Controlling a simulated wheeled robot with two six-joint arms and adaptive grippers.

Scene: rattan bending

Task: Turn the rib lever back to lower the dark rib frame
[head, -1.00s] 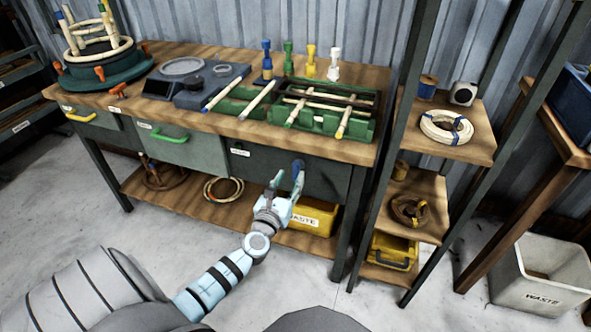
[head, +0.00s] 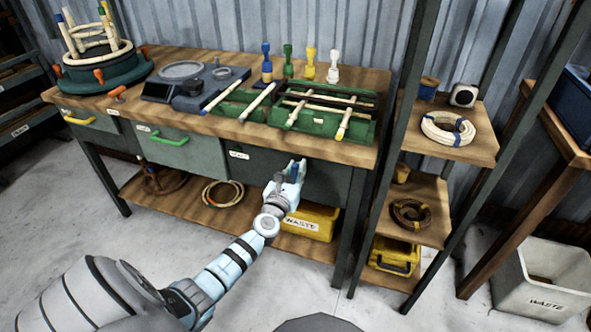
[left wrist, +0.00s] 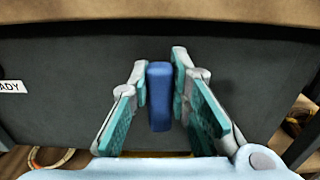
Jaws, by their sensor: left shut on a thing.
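My left gripper (head: 288,172) is at the dark panel under the bench's right half. In the left wrist view, its teal-padded fingers (left wrist: 159,92) are shut on an upright blue lever handle (left wrist: 160,100). In the head view, the gripper mostly hides the lever. The green jig (head: 310,122) stands on the bench top above it, with pale rods (head: 325,104) across it. My right gripper is not in view.
The wooden bench top (head: 225,124) overhangs the panel. A yellow waste bin (head: 312,222) stands on the lower shelf, under the gripper. A shelf rack (head: 450,148) stands to the right. Blue, green, yellow and white pegs stand behind the jig.

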